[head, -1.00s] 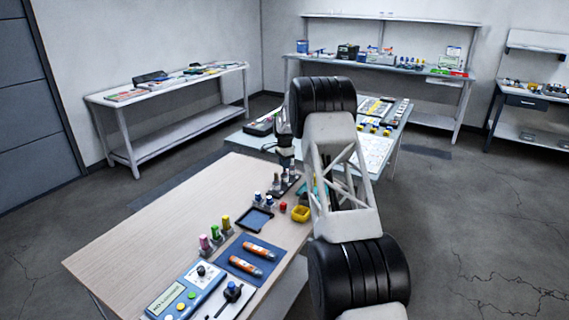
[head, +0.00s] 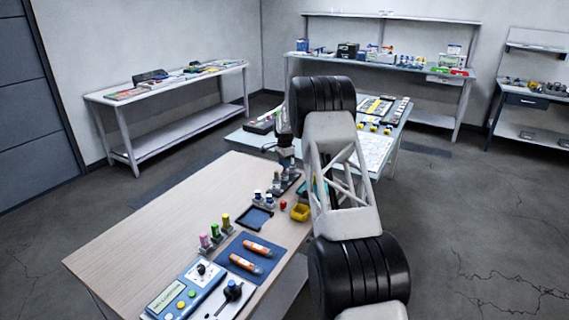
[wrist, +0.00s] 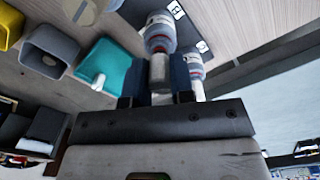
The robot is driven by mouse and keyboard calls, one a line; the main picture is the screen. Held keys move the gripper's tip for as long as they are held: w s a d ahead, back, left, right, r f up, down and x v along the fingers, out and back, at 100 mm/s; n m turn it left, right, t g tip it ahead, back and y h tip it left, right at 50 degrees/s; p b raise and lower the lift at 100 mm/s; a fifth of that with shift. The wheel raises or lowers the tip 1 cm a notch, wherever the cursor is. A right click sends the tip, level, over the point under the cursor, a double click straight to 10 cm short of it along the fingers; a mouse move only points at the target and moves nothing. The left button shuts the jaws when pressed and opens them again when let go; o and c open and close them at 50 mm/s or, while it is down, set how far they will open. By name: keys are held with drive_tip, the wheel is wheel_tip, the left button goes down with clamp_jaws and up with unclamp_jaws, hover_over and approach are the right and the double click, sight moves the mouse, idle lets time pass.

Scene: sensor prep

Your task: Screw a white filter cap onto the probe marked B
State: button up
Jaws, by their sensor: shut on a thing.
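My gripper (wrist: 158,82) is shut on a small whitish cylinder (wrist: 159,70), which looks like a white filter cap. It holds it in line with a grey probe (wrist: 158,38) that has a red ring and a pale end. I cannot tell whether the cap touches the probe. A second similar probe (wrist: 193,62) stands close to the right finger and is partly hidden by it. Dark plates with white marks lie beside the probes, but I cannot read the letters. In the head view my gripper (head: 286,166) is over the probe rack at the table's far end.
In the wrist view, a teal container (wrist: 103,65), a grey cup (wrist: 48,48) and a yellow bin (wrist: 10,25) stand left of my gripper. In the head view, a dark tray (head: 255,219) and a blue mat (head: 250,257) lie nearer. The table's left side is clear.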

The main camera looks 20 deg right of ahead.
drive_tip(key=shift+f, duration=0.5)
idle(1.0)
drive_tip(key=o, duration=1.1)
drive_tip(key=shift+c, duration=0.2)
drive_tip(key=shift+r, duration=0.75)
idle(0.5)
drive_tip(key=shift+r, duration=2.85)
